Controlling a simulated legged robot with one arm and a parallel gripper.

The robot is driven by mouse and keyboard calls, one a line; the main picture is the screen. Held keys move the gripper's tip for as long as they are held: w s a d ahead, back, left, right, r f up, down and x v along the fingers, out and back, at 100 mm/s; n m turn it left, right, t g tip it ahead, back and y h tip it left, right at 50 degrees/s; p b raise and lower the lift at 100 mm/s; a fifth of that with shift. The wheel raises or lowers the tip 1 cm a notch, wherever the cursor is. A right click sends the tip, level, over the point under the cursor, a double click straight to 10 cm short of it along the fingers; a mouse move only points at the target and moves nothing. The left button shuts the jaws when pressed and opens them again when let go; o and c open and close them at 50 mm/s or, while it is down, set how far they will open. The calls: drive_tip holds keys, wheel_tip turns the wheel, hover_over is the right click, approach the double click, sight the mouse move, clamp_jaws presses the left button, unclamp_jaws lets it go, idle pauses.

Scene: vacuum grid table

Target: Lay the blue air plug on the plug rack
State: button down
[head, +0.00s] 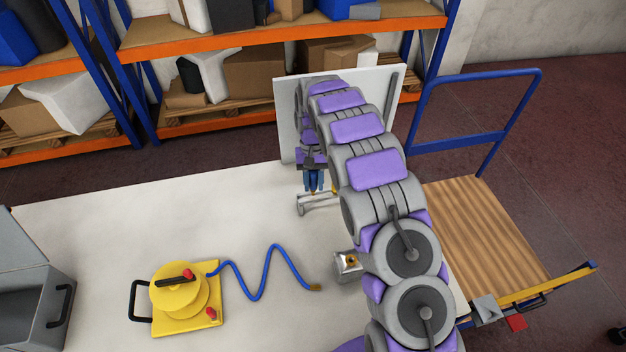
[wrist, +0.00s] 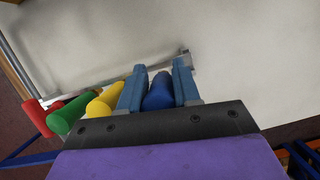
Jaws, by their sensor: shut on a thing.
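The blue air plug (wrist: 158,93) is between the two blue fingers of my gripper (wrist: 157,88) in the wrist view, and the gripper is shut on it. The plug rack (wrist: 112,75) shows as a thin grey bar behind the fingertips. Yellow (wrist: 104,101), green (wrist: 68,114) and red (wrist: 38,117) plugs lie in a row to the left of the blue plug. In the head view my gripper (head: 313,181) points down over the grey rack (head: 315,204), near the white upright panel. I cannot tell whether the blue plug touches the rack.
A yellow suction device (head: 180,290) stands on the white table (head: 100,220), with a blue hose (head: 257,290) stretching right. A small metal block (head: 347,264) sits beside my arm. A white panel (head: 286,110) rises behind the rack.

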sight(313, 190)
drive_tip(key=shift+f, duration=1.55)
drive_tip(key=c, duration=0.7)
unclamp_jaws()
drive_tip(key=p+v, duration=0.7)
drive_tip(key=v, duration=1)
drive_tip(key=shift+w, duration=0.1)
drive_tip(key=shift+r, duration=0.1)
